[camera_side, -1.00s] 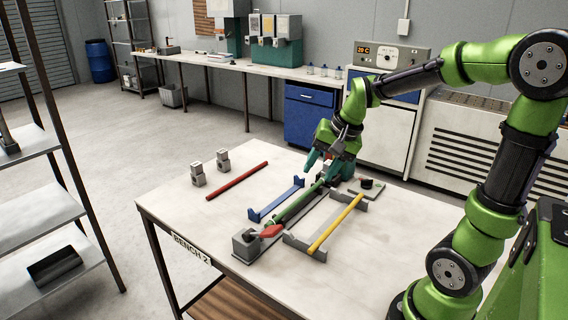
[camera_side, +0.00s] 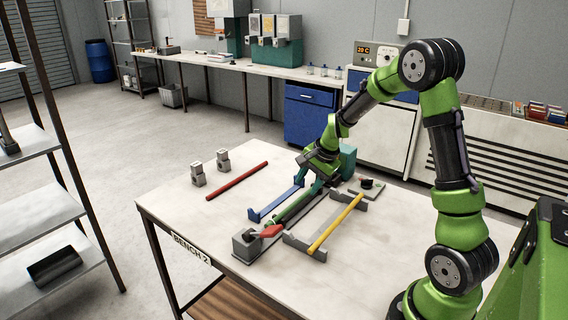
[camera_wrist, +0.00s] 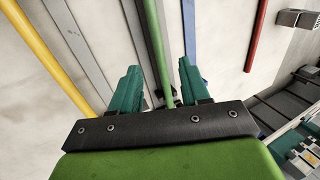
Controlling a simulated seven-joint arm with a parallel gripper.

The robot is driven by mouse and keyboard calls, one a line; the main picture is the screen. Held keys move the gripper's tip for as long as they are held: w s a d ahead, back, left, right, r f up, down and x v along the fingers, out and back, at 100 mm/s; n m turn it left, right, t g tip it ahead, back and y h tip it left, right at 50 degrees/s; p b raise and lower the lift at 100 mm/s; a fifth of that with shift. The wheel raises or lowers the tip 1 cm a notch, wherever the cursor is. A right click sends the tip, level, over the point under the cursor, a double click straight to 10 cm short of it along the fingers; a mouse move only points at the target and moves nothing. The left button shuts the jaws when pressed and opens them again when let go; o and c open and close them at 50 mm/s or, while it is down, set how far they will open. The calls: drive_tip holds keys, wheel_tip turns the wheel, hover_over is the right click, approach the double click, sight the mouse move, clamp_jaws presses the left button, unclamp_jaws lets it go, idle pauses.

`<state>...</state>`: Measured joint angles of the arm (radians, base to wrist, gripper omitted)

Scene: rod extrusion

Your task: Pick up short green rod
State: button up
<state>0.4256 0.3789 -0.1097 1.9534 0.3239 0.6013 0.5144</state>
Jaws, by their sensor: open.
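The short green rod (camera_wrist: 154,40) lies along a grey channel on the bench. In the wrist view it runs from the top edge down between my fingers. In the side view the rod (camera_side: 291,208) slants between the blue piece and the yellow rod, and its far end is partly hidden by my gripper. My gripper (camera_side: 318,181) is over the far part of the rod. In the wrist view its two teal fingers (camera_wrist: 158,68) are open, one on each side of the rod, with gaps visible. I cannot tell the exact height of the fingertips.
A yellow rod (camera_side: 336,223) rests on grey supports to the right. A blue bracket (camera_side: 276,202) is close on the left. A red rod (camera_side: 237,181) and small grey blocks (camera_side: 198,175) lie farther left.

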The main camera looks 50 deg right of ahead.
sight(300, 198)
drive_tip(key=x, duration=0.5)
drive_tip(key=shift+f, duration=0.4)
drive_tip(key=shift+w, duration=0.1)
clamp_jaws()
